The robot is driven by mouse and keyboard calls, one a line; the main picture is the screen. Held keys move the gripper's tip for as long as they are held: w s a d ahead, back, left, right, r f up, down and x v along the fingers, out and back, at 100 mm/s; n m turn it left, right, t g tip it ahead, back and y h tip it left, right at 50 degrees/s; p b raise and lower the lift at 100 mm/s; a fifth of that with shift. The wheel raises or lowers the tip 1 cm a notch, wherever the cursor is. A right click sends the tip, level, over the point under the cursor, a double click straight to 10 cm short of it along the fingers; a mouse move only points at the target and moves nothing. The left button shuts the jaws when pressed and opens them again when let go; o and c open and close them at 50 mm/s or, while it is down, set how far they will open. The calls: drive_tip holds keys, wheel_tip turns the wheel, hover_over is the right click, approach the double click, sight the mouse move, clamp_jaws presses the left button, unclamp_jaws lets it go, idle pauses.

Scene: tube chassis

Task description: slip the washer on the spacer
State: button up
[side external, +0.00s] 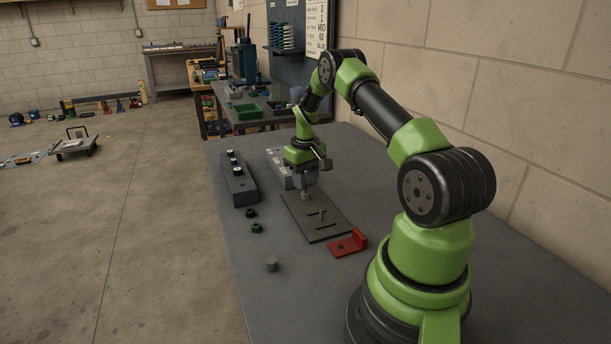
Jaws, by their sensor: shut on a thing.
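My gripper (307,190) points down over the far part of a dark flat plate (328,231). It is shut on a small light grey piece; at this size I cannot tell whether that is the washer or the spacer. A short grey post (322,214) stands on the plate, in front of and right of my gripper. A grey cylinder (271,264) stands alone on the table at the front left. I cannot identify the washer or the spacer with certainty.
A dark block (238,190) with several round light-topped pieces stands left. A grey block (277,165) stands behind my gripper. The table's (232,284) front left is mostly clear.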

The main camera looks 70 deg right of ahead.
drive_tip(key=shift+f, duration=1)
drive_tip(key=o, duration=1)
wheel_tip(320, 180, up, 10)
drive_tip(key=shift+f, duration=0.1)
